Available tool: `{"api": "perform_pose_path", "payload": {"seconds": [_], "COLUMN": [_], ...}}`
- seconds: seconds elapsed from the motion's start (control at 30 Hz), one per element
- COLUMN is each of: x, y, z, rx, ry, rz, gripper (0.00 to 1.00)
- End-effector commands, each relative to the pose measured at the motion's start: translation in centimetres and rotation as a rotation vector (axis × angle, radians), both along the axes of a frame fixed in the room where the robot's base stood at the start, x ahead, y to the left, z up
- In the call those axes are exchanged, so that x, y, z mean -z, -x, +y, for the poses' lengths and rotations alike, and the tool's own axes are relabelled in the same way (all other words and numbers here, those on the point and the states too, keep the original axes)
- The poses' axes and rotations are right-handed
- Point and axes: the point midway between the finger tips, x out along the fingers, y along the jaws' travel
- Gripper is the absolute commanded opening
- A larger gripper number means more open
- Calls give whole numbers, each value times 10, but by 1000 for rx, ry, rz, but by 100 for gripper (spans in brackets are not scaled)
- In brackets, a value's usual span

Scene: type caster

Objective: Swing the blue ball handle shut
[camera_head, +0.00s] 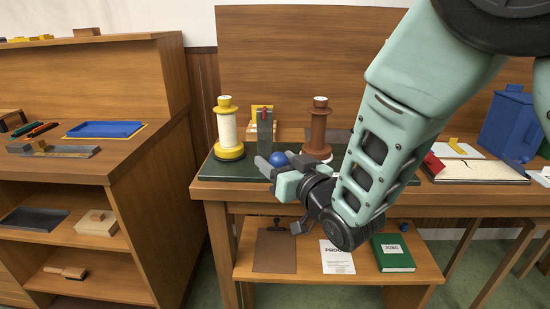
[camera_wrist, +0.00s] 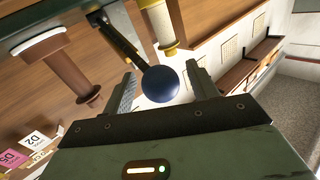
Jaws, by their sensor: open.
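The blue ball (camera_head: 278,159) is at the fingers of my gripper (camera_head: 270,168), at the front of the dark green bench top. A dark bar (camera_wrist: 122,42) runs from the ball toward the upper left. In the head view a grey upright block (camera_head: 265,130) with a red top stands behind the ball, and my gripper hides what lies below.
A yellow and cream spool (camera_head: 228,130) stands left of the ball, and a brown spool (camera_head: 318,130) stands close on its right. A red object (camera_head: 433,163) and a blue container (camera_head: 508,125) are farther right. The lower shelf (camera_head: 300,270) holds a clipboard, paper and green book.

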Motion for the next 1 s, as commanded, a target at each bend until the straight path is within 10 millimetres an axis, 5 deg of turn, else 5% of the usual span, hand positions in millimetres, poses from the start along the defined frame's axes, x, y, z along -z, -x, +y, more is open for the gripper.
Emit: {"api": "perform_pose_path", "payload": {"seconds": [0.17,0.3,0.4,0.67,1.0], "x": [0,0,0,-8,-47], "y": [0,0,0,-2,-24], "z": [0,0,0,1,-1], "rx": [0,0,-1,-3,0], "ry": [0,0,0,-4,-11], "rz": [0,0,1,32,236], "gripper": [59,20,0,0,0]}}
